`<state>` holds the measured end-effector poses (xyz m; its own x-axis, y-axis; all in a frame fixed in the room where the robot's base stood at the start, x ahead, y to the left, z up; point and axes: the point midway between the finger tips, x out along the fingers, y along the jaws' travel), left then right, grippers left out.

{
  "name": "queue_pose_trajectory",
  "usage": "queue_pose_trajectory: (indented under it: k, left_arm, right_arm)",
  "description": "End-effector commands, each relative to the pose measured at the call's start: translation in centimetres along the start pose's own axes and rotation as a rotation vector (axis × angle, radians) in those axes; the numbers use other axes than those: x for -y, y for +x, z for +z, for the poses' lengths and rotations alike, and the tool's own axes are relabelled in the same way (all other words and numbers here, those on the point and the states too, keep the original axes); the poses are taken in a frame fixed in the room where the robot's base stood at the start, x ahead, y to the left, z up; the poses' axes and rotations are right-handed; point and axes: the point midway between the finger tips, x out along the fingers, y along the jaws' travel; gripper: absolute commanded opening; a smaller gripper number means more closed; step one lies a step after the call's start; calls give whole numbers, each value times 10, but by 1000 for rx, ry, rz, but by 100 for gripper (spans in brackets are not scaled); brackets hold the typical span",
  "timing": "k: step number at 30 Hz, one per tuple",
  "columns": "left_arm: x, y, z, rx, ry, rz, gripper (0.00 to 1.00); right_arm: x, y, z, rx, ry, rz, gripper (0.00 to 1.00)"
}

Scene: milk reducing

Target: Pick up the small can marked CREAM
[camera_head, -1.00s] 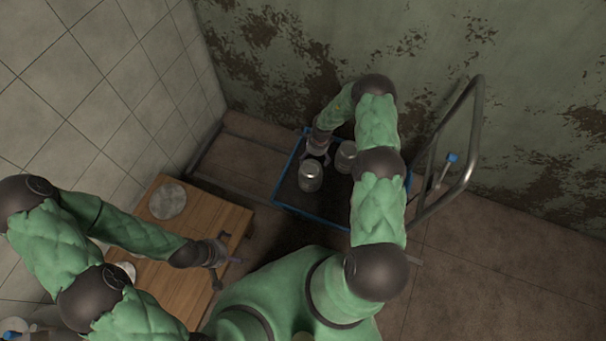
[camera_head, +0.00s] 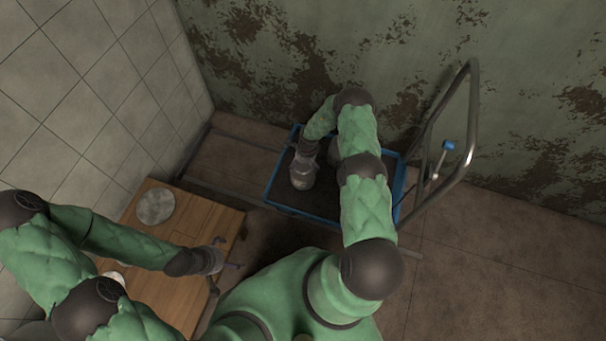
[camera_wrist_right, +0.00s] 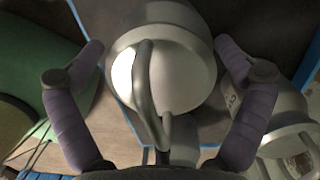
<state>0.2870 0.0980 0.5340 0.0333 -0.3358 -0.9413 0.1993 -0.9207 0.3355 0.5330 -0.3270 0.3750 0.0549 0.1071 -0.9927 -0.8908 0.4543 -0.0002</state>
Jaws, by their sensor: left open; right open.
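A grey metal can (camera_head: 302,178) stands on the blue-edged platform of a cart (camera_head: 322,218). In the right wrist view this can (camera_wrist_right: 185,75), with a curved handle, sits between my right gripper's (camera_wrist_right: 160,48) open fingers. The fingers are on either side of it, with gaps visible. A second can (camera_wrist_right: 285,112) stands to the right, partly behind the right finger, with dark lettering I cannot fully read. The head view shows my right gripper (camera_head: 306,156) at the first can; my arm mostly hides the second. My left gripper (camera_head: 223,265) is open and empty beside the wooden table.
The wooden table (camera_head: 190,225) at left holds a round grey disc (camera_head: 155,206). The cart's tall metal handle (camera_head: 470,125) rises at right, with a blue-tipped lever (camera_head: 447,146) beside it. The peeling wall (camera_head: 400,50) stands behind the cart. Floor at right is clear.

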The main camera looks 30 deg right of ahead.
Motion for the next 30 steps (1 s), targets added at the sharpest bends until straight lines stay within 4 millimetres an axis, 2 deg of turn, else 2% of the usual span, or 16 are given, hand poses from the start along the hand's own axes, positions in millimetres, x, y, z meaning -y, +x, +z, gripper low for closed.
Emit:
queue_pose_trajectory:
  k: [4,5,9,12,18,22,30]
  left_arm:
    - [0,-1,0,0,0,0,100]
    - [0,-1,0,0,0,0,100]
    - [0,-1,0,0,0,0,100]
    - [0,-1,0,0,0,0,100]
    - [0,-1,0,0,0,0,100]
    - [-2,-4,0,0,0,0,100]
    - [-8,-24,1,0,0,0,100]
  right_arm:
    - [0,-1,0,0,0,0,100]
    - [0,-1,0,0,0,0,97]
    - [0,-1,0,0,0,0,58]
    - [2,-2,0,0,0,-5,35]
    - [2,-3,1,1,0,-4,35]
    - [2,-10,2,1,-1,-4,35]
    - [3,-52,6,0,-1,-6,35]
